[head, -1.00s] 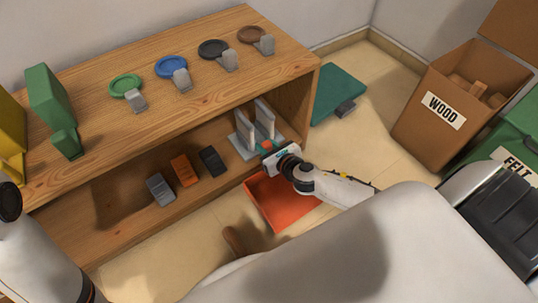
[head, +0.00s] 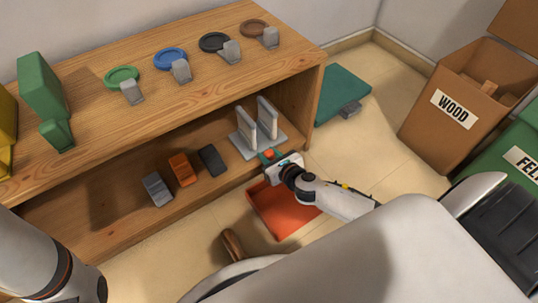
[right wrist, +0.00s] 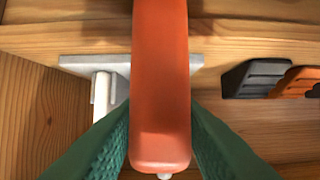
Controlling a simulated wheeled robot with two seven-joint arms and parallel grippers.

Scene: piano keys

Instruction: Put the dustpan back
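The orange-red dustpan (head: 283,211) hangs low in front of the shelf, its handle pointing toward the shelf. My right gripper (head: 270,158) is at the handle, by the lower shelf's front edge. In the right wrist view, the green fingers press on both sides of the orange handle (right wrist: 160,90). A grey holder (head: 255,145) with two white uprights stands on the lower shelf, just beyond the gripper. In the right wrist view the handle partly hides the holder (right wrist: 80,64). My left arm enters at lower left; its gripper is out of view.
Grey, orange and black blocks (head: 182,169) sit left of the holder on the wooden shelf (head: 90,200). Colored discs line its top. A brown handle (head: 232,243) shows near my body. A teal mat (head: 343,92) and wood box (head: 455,110) stand right.

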